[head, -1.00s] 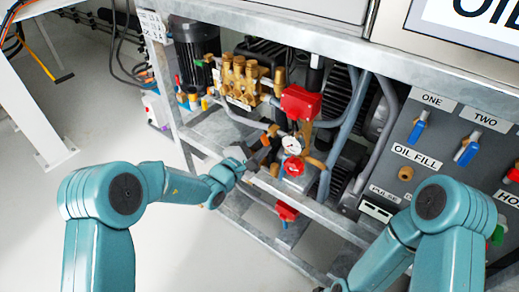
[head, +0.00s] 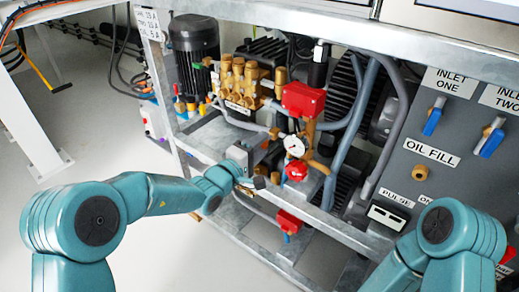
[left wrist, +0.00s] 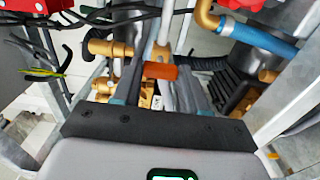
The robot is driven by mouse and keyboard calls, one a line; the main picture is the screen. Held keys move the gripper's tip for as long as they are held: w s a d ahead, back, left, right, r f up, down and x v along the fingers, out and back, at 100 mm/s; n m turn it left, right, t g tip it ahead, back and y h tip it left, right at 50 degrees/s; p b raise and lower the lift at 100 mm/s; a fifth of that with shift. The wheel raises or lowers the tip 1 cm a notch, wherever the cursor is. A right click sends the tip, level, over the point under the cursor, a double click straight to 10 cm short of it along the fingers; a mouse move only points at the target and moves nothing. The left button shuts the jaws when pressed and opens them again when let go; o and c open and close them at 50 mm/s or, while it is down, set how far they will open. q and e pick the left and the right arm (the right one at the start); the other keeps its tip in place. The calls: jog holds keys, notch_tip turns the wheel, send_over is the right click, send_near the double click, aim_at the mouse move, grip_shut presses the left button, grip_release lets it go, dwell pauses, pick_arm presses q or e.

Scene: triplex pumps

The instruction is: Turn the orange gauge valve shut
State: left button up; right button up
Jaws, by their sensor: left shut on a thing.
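The orange gauge valve's handle (left wrist: 162,71) shows in the left wrist view, between the two dark fingers of my left gripper (left wrist: 160,80). The gripper is shut on it. In the head view my left gripper (head: 260,182) is at the front of the pump frame, below and left of the white-faced gauge (head: 295,146); the handle is hard to make out there. My right arm shows at the lower right, but its gripper is outside the frame.
A red-handled valve (head: 296,171) sits just below the gauge, and a red box (head: 301,99) above it. Another red valve (head: 289,221) is lower down. Grey frame rails (head: 300,240) run close under the left gripper. A grey panel (head: 450,140) stands at the right.

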dwell(0.4)
pick_arm(q)
jog(key=o, duration=1.1)
jog(key=shift+c, duration=0.2)
jog(key=p+v, duration=0.2)
jog(key=v, duration=1.4)
jog(key=shift+s, duration=0.2)
jog(key=shift+a, duration=0.1)
